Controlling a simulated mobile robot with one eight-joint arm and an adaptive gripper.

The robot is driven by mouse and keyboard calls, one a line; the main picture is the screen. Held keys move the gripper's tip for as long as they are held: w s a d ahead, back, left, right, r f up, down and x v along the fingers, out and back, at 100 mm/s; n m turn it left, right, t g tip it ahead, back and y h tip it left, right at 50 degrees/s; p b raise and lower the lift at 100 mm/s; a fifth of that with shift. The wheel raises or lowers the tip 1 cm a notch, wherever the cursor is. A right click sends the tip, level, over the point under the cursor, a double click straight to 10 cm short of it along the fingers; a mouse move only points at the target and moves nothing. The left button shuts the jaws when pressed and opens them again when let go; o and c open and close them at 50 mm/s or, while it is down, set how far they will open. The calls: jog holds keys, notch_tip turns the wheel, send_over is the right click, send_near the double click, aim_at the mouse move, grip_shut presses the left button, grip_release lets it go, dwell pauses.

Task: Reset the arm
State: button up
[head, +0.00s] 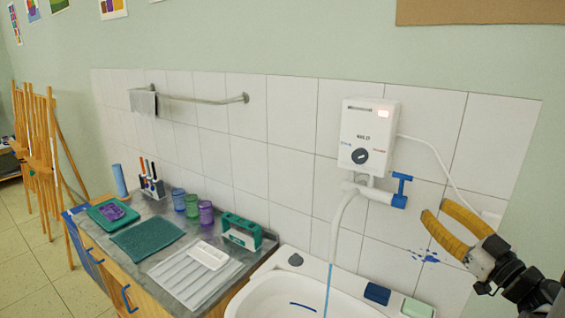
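My gripper (445,228) is at the right of the head view, with two yellow fingers spread apart and nothing between them. It is in the air in front of the tiled wall, right of the blue-handled tap (401,190) and above the right end of the white sink (262,296). My dark arm enters from the lower right corner.
A white water heater (367,135) hangs on the wall, with a hose (338,222) running down to the sink. Left of the sink, a counter (160,208) holds cups (206,212), a green-framed holder (241,232) and trays. Wooden easels (40,150) stand far left.

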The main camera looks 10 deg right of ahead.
jog(key=w+a+f+m+g+y, duration=0.1)
jog(key=w+a+f+g, duration=0.15)
jog(key=a, duration=0.65)
jog(key=w+a+f+m+g+y, duration=0.1)
jog(key=a+f+g, duration=0.3)
jog(key=a, duration=0.4)
jog(key=s+a+f+m+g+h+b, duration=0.1)
jog(key=s+a+f+m+g+h, duration=0.2)
jog(key=s+a, duration=0.9)
notch_tip(320, 180, down, 4)
jog(key=s+g+h, duration=0.1)
jog(key=g+h, duration=0.1)
jog(key=g, duration=0.1)
jog(key=shift+s, duration=0.3)
